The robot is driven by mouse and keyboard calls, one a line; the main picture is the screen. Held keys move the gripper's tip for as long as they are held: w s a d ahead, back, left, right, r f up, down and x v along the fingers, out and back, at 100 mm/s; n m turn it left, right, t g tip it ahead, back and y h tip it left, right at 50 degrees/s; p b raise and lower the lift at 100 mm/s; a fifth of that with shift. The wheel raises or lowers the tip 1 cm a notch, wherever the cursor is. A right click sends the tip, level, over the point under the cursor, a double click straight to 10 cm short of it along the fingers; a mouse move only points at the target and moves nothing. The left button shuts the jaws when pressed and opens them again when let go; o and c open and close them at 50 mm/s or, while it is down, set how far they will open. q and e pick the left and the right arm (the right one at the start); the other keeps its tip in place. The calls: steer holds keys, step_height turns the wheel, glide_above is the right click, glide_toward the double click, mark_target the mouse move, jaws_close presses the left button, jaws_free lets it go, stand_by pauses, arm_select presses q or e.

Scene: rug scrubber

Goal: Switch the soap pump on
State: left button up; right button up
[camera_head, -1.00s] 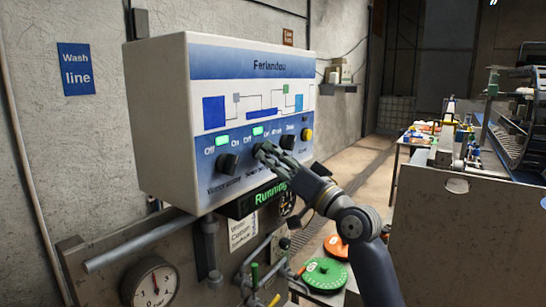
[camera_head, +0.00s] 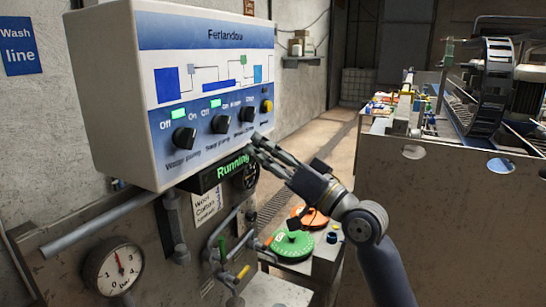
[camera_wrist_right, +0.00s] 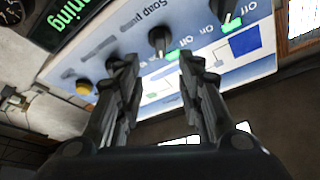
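The soap pump knob (camera_head: 221,124) is a black dial, second from the left on the control box (camera_head: 110,90). A lit green lamp (camera_head: 215,104) sits above it between Off and On. In the right wrist view the soap pump knob (camera_wrist_right: 160,40) appears beyond the gap between the fingers. My right gripper (camera_head: 256,148) is open and empty, just below and right of the knobs, apart from the soap pump knob. In its wrist view the two fingers of the gripper (camera_wrist_right: 158,64) are spread. My left gripper is not in view.
The water pump knob (camera_head: 184,138) is to the left, with its own green lamp lit. A third knob (camera_head: 246,113) and a yellow button (camera_head: 267,106) are to the right. A Running display (camera_head: 222,172), a gauge (camera_head: 114,268) and pipes are below. A cluttered bench stands right.

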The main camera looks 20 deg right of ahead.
steer(key=shift+v, duration=1.1)
steer(key=b+v, duration=0.5)
steer(key=v, duration=0.4)
